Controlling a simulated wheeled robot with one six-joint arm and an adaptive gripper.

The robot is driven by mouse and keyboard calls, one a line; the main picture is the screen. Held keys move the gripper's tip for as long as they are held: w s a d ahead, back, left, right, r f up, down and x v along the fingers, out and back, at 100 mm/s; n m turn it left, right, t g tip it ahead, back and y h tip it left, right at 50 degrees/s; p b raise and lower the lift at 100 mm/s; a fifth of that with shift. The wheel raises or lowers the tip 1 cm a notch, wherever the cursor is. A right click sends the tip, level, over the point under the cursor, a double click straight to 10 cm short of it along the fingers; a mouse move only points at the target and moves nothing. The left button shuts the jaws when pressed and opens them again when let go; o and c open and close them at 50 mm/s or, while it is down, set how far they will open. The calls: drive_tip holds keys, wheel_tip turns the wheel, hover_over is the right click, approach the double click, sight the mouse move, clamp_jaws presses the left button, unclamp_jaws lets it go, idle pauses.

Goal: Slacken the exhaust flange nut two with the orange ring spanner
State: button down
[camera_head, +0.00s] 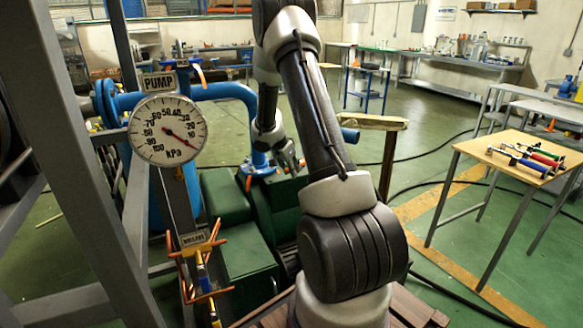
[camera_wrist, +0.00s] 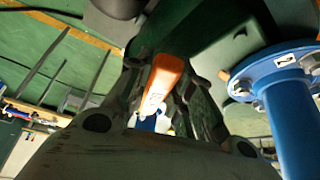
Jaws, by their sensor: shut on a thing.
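My gripper (camera_wrist: 162,62) is shut on the orange ring spanner (camera_wrist: 163,84), whose orange handle lies between the fingers in the wrist view. The spanner's ring end is not clear there. The blue exhaust flange (camera_wrist: 285,62), with a white label marked 2 (camera_wrist: 285,59), is at the right of the wrist view, apart from the fingers. A bolt or nut (camera_wrist: 241,88) shows on its near rim. In the head view my gripper (camera_head: 291,163) is low, just right of the blue flanged pipe foot (camera_head: 259,164). Whether the spanner touches a nut cannot be told.
A wooden table (camera_head: 478,149) at the right holds several coloured-handled tools (camera_head: 531,156). A PUMP gauge (camera_head: 168,130) and grey frame posts stand at the left. Green pump housing (camera_head: 247,254) lies below my arm. A wooden-topped stand (camera_head: 384,122) is right of my gripper.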

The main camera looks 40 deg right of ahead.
drive_tip(key=shift+f, duration=0.95)
drive_tip(key=shift+s, duration=0.1)
idle(0.4)
drive_tip(key=shift+s+d+n+t, duration=0.2)
drive_tip(key=shift+s+n, duration=0.2)
drive_tip(key=shift+s, duration=0.25)
drive_tip(key=shift+s+d+n+t, duration=0.1)
drive_tip(key=shift+s+n+t, duration=0.1)
drive_tip(key=shift+s+n, duration=0.3)
drive_tip(key=shift+s, duration=0.15)
drive_tip(key=shift+s+d+f+n+t, duration=0.15)
drive_tip(key=shift+s+d+n, duration=0.15)
drive_tip(key=shift+s, duration=0.3)
drive_tip(key=shift+s+d+r+n+t, duration=0.1)
drive_tip(key=shift+s+d+n+t, duration=0.1)
drive_tip(key=shift+s+n, duration=0.3)
drive_tip(key=shift+s, duration=0.1)
wheel_tip(320, 180, up, 8)
drive_tip(key=shift+r, duration=0.2)
idle(0.4)
